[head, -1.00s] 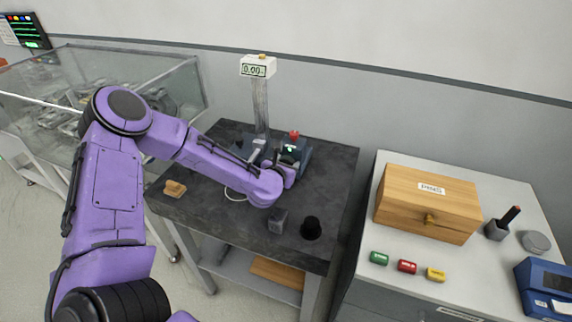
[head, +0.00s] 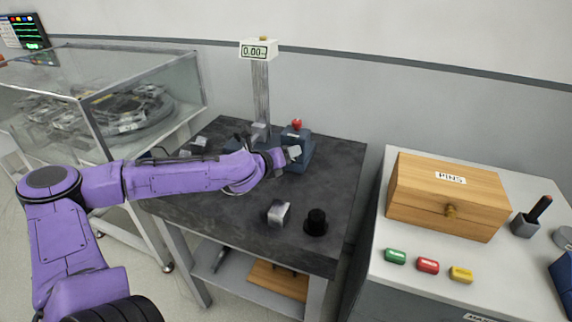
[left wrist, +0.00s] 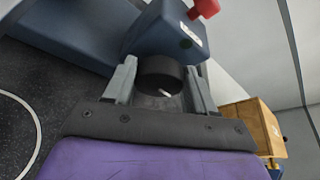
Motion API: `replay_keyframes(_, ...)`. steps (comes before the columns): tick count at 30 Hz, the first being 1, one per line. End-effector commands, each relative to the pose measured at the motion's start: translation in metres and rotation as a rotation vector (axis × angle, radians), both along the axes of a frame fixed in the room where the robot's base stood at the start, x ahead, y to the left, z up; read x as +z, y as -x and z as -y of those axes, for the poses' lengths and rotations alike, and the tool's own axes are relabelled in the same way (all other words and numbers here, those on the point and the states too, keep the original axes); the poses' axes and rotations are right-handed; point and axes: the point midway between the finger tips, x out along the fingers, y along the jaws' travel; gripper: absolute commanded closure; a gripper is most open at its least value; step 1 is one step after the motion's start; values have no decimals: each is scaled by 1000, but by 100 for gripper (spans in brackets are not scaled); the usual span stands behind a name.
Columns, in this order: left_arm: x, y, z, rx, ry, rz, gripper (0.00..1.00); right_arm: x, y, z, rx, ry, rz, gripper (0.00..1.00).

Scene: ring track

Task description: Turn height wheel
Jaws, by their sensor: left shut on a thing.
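The height gauge stands on the dark bench, with a grey column (head: 261,95) and a display box (head: 259,50) reading 0.00. Its blue base block (head: 307,147) carries a red knob (head: 297,124), also seen in the left wrist view (left wrist: 206,8). The height wheel (left wrist: 160,72) is a dark round knob with a white mark on the blue block's near face. My left gripper (left wrist: 162,92) is shut on the wheel, one finger on each side. In the head view my left gripper (head: 287,156) hides the wheel. My right gripper is not in view.
The bench (head: 225,205) also holds a small grey block (head: 278,212) and a black round piece (head: 316,222). A glass case (head: 140,95) stands left. A cabinet at right holds a wooden PINS box (head: 447,197) and green, red and yellow pieces (head: 428,266).

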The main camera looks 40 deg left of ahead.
Motion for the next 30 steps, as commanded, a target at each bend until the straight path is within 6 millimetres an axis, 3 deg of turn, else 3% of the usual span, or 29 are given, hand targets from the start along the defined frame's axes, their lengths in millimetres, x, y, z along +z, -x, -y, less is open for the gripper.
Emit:
replay_keyframes(1, -6, 0, -1, 1, 25, 6, 75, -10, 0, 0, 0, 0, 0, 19)
replay_keyframes(9, -3, 0, -1, 1, 110, 25, 75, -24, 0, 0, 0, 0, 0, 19)
replay_keyframes(25, -2, 0, -1, 1, 130, 28, 75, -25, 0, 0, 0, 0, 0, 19)
replay_keyframes(26, -2, 0, -1, 1, 130, 28, 35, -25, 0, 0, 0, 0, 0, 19)
replay_keyframes(27, -2, 0, -1, 1, 130, 28, 22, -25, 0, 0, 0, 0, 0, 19)
replay_keyframes(30, -1, 0, -1, 0, 129, 28, 19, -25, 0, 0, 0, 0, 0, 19)
